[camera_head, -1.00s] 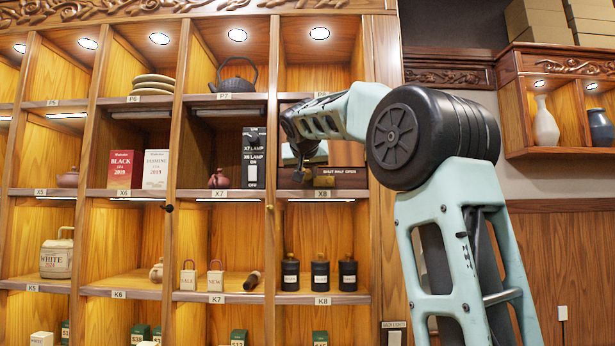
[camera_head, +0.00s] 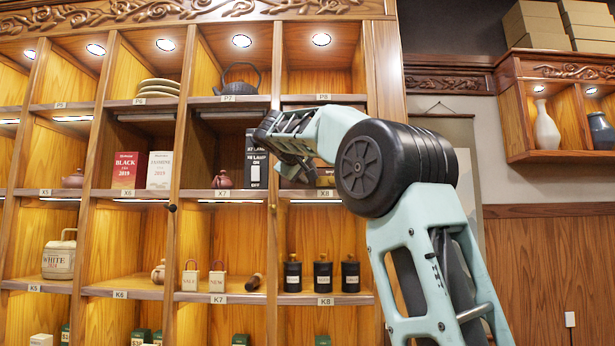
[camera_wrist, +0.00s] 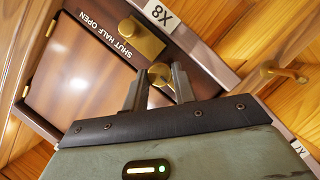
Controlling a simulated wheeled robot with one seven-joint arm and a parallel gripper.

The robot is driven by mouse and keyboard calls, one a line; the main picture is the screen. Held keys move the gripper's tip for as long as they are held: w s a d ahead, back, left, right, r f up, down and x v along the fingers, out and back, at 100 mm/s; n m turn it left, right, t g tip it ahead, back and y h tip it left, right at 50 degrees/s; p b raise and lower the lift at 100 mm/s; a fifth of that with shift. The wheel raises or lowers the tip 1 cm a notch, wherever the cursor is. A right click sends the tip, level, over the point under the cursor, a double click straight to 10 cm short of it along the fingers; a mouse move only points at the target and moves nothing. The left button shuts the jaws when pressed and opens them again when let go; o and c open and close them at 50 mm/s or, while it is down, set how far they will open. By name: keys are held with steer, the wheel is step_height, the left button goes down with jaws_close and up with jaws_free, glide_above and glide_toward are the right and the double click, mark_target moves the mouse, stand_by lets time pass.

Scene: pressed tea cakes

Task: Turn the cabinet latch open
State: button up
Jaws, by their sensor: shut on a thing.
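A brass latch plate (camera_wrist: 142,37) lies beside the words. The round brass latch knob (camera_wrist: 160,74) sits between the fingertips of my gripper (camera_wrist: 160,82), which is shut on it. The knob's angle against the words cannot be told clearly.
An X8 label (camera_wrist: 158,13) is on the shelf edge beside the door. A brass hook-like fitting (camera_wrist: 277,75) stands out to the right. Left of my arm is a black box (camera_head: 256,160); black canisters (camera_head: 322,274) stand on the shelf below.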

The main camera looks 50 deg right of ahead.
steer(key=shift+n+h, duration=0.3)
steer(key=shift+n, duration=0.1)
steer(key=o, duration=1)
steer(key=shift+a, duration=0.15)
steer(key=b+v, duration=0.5)
steer(key=v, duration=1.2)
